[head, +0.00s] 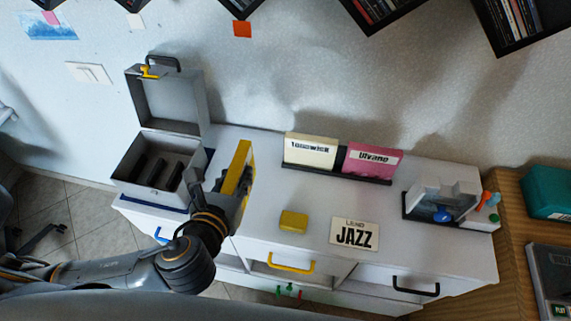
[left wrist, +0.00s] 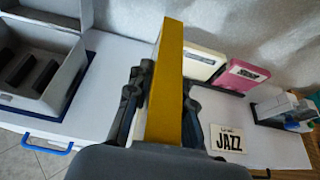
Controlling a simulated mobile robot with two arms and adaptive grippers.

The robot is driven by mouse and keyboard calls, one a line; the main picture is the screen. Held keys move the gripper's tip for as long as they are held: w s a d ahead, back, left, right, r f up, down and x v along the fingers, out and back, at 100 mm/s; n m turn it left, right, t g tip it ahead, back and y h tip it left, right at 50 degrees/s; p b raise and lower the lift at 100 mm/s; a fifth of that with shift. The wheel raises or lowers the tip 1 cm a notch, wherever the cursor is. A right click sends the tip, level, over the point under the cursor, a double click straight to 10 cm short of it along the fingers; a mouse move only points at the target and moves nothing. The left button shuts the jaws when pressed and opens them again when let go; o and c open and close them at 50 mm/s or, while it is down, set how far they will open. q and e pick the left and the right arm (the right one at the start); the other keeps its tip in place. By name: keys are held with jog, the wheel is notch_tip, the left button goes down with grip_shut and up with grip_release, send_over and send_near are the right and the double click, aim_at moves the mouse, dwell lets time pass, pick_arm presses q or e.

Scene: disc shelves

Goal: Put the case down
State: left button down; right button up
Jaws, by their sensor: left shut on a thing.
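My left gripper (head: 222,189) is shut on a yellow case (head: 239,166), which stands on edge between its fingers over the left part of the white cabinet top (head: 270,190). In the left wrist view the yellow case (left wrist: 167,75) rises between the two dark fingers (left wrist: 162,105). I cannot tell whether its lower edge touches the top, as my gripper hides it. A cream case (head: 310,151) and a pink case (head: 373,160) stand upright in a dark rack (head: 335,174) behind and to the right. My right gripper is not in view.
An open grey box (head: 160,165) with dark slots stands left of my gripper, lid raised. A small yellow block (head: 293,221) and a JAZZ card (head: 354,234) lie in front. A dark tray (head: 412,209) with items sits at right.

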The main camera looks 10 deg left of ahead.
pick_arm(q)
jog(key=w+f+b, duration=0.2)
jog(key=b, duration=0.1)
jog(key=shift+w, duration=0.25)
jog(key=w+f+b, duration=0.2)
jog(key=w+f, duration=0.1)
jog(key=w+f+b, duration=0.2)
jog(key=w+f, duration=0.2)
jog(key=w+d+f+b, duration=0.1)
jog(key=w+f+b, duration=0.2)
jog(key=w, duration=0.1)
jog(key=shift+f, duration=0.4)
jog(key=c, duration=1.2)
grip_release()
jog(key=shift+f, duration=0.15)
jog(key=shift+o, duration=0.2)
